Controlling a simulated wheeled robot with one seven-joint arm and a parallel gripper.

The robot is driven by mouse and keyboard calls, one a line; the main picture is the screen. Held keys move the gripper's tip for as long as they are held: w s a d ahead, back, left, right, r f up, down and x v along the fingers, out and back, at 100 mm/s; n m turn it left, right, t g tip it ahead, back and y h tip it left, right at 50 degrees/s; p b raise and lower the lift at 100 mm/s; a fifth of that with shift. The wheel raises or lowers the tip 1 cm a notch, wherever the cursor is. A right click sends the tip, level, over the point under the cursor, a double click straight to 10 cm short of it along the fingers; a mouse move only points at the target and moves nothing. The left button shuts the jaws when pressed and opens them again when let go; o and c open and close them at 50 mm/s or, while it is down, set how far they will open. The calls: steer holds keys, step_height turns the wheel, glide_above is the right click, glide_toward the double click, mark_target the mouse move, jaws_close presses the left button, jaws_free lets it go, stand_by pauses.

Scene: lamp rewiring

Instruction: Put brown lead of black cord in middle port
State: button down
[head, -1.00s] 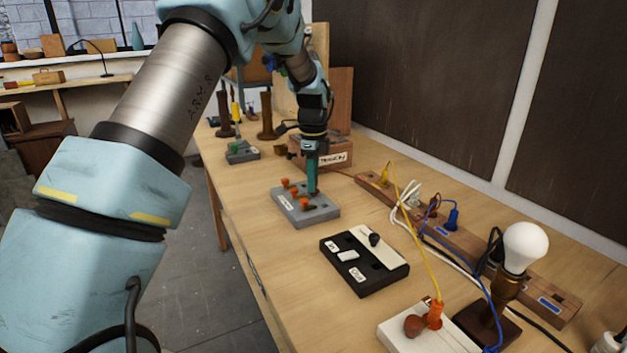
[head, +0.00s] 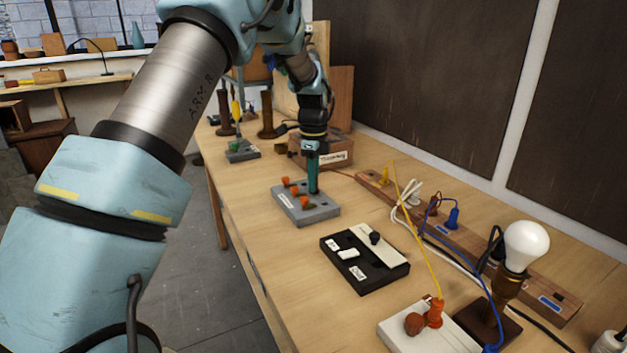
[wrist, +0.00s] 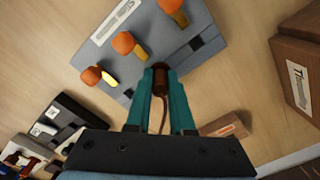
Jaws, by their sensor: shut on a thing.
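The grey block (head: 304,213) with three orange levers sits on the bench; it also shows in the wrist view (wrist: 150,30). My gripper (head: 313,190) points down at the far right part of this block. In the wrist view its teal fingers (wrist: 162,78) are shut on a brown lead (wrist: 161,88), whose thin brown wire runs back between them. The lead's tip is at the block's edge behind the levers. The fingers hide the port there, so I cannot tell whether the tip is inside it. A dark slot (wrist: 197,43) shows beside another lever.
A black and white switch box (head: 365,262) lies nearer on the bench. A wooden strip (head: 470,240) with coloured plugs runs along the right, beside a lamp with a white bulb (head: 526,245). A labelled wooden box (head: 335,157) stands just behind my gripper.

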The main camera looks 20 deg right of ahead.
steer(key=shift+f, duration=0.25)
steer(key=c, duration=0.7)
jaws_free()
steer(key=shift+r, duration=0.15)
step_height(320, 180, up, 10)
steer(key=shift+r+b, duration=0.25)
steer(key=shift+b, duration=0.9)
steer(key=s+a+f+n, duration=0.2)
steer(key=a+n, duration=0.4)
steer(key=a, duration=0.5)
steer(key=s+a+f+n, duration=0.1)
steer(key=a+f+n, duration=0.1)
steer(key=a+n, duration=0.7)
steer(key=s+a+f+n, duration=0.2)
steer(key=s+a+n, duration=0.3)
steer(key=s+a, duration=0.2)
steer(key=s+a+f+n+t, duration=0.1)
steer(key=s+a+f+n, duration=0.1)
steer(key=s+a+n, duration=0.2)
steer(key=s+a, duration=0.3)
steer(key=a, duration=0.2)
steer(key=shift+a+f+n+t, duration=0.2)
steer(key=shift+f+n+t, duration=0.1)
steer(key=shift+f+n, duration=0.1)
